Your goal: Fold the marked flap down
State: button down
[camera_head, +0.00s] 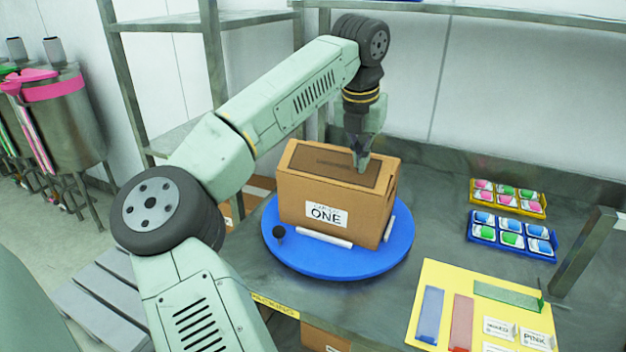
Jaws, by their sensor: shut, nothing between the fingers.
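A brown cardboard box (290,205) with a white label reading "ONE" stands on a round blue turntable (345,268). Its top shows a darker brown recessed area (318,160) with a faint dark marking. I cannot tell which part is the marked flap or how far any flap is folded. My gripper (361,168) points down at the right part of the box top, shut with nothing in it. Its fingertips are at or just above the top; contact cannot be told. My gripper hides a little of the top behind it.
White bars (324,238) and a dark knob (279,232) are on the turntable around the box. A yellow mat (426,290) with coloured strips and cards lies front right. A yellow tray (507,210) and a blue tray (513,250) stand right. A metal post (584,252) rises at the right.

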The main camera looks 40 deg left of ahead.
jog(key=shift+w+a, duration=0.1)
jog(key=shift+w, duration=0.25)
jog(key=shift+w+f, duration=0.1)
jog(key=shift+f, duration=0.05)
jog(key=shift+w+a+f, duration=0.2)
jog(key=shift+w+f, duration=0.45)
jog(key=shift+f, duration=0.3)
